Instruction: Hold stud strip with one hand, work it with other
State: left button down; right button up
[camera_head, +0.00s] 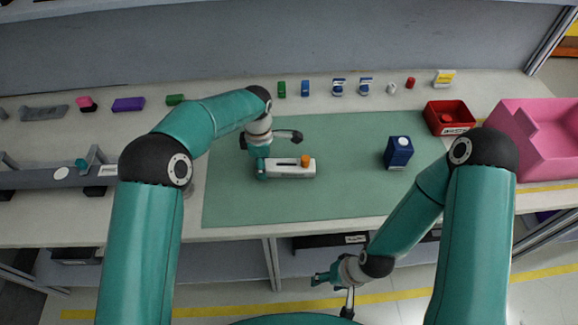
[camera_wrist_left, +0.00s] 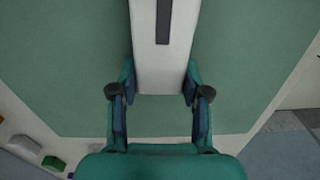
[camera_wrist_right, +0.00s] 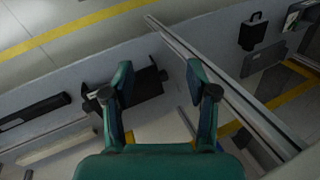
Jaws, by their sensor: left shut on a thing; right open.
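The stud strip (camera_head: 291,174) is a long white bar with a dark slot in its top and an orange knob (camera_head: 305,160) near its right end. It lies on the green mat (camera_head: 330,208). My left gripper (camera_head: 261,170) is shut on its left end; in the left wrist view the strip (camera_wrist_left: 164,65) sits between both fingers, its slot pointing away, and the knob is out of that view. My right gripper (camera_head: 318,279) is open and empty, low in front of the table's front edge. In the right wrist view its fingers (camera_wrist_right: 159,78) are spread with nothing between them.
A dark blue box (camera_head: 398,152) stands on the mat right of the strip. A red bin (camera_head: 448,117) and a pink bin (camera_head: 540,135) are further right. Small coloured parts line the back. The table's front edge (camera_head: 330,228) lies between my right gripper and the mat.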

aim_at(307, 159)
jog(key=shift+d, duration=0.1)
jog(key=shift+c, duration=0.4)
jog(key=w+r+n, duration=0.3)
jog(key=w+r, duration=0.2)
jog(key=r, duration=0.2)
jog(key=w+d+r+n, duration=0.1)
jog(key=w+r+n, duration=0.1)
jog(key=w+r, duration=0.4)
jog(key=w+r+n+y, duration=0.1)
jog(key=w+r+n, duration=0.2)
jog(key=r, duration=0.6)
jog(key=shift+w+d+n+g, duration=0.15)
jog(key=shift+w+g, duration=0.05)
jog(key=shift+w, duration=0.45)
jog(key=shift+w+d+n+g, duration=0.1)
jog(key=shift+w+n+g, duration=0.1)
jog(key=shift+w, duration=0.45)
jog(key=w+a+r+n+t+h, duration=0.1)
jog(key=w+a+r+t+h, duration=0.2)
jog(key=w+r, duration=0.45)
jog(key=shift+t+y, duration=0.3)
jog(key=shift+y, duration=0.1)
jog(key=x, duration=1.1)
jog(key=shift+d+f, duration=0.15)
